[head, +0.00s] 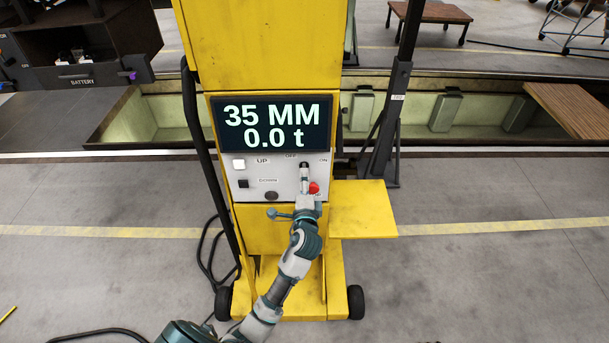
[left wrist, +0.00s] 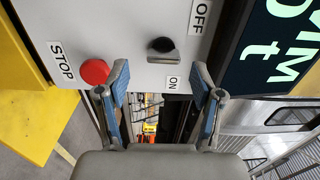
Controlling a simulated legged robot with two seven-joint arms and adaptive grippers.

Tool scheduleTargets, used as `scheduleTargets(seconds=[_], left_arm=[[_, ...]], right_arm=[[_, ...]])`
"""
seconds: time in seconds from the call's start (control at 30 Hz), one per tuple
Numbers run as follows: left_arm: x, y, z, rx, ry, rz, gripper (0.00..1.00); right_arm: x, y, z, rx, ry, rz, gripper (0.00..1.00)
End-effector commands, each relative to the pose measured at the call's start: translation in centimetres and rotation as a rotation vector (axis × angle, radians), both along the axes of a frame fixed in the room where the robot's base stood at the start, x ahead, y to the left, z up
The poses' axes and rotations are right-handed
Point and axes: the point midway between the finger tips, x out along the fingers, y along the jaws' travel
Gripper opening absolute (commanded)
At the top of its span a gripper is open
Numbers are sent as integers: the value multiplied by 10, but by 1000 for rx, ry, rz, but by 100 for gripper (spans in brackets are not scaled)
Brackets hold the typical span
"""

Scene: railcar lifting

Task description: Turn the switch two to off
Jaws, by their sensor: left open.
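The switch (left wrist: 162,48) is a dark round knob with a grey lever on the white control panel (left wrist: 120,20). In the left wrist view it lies between the labels OFF and ON, with the lever end toward ON. The left finger is close beside the red STOP button (left wrist: 95,71). My right gripper is not in view.
The yellow lifting column (head: 265,50) has a display (head: 271,124) reading 35 MM and 0.0 t. A white UP button (head: 239,164) and a dark button (head: 243,184) sit at the panel's left. A yellow plate (head: 362,208) juts out right. A pit lies behind.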

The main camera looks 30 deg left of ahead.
Motion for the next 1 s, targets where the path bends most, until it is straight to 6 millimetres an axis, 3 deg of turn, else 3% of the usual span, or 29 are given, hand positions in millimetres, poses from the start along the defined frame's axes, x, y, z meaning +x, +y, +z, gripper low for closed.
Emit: scheduleTargets(seconds=[0.2, 0.4, 1.0], left_arm=[[-42, -26, -2, -3, 4, -2, 67], [-64, -40, -3, -3, 5, -1, 67], [-68, -42, -3, -3, 5, 0, 67]], right_arm=[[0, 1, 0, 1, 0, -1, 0], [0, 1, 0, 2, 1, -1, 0], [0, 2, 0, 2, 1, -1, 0]])
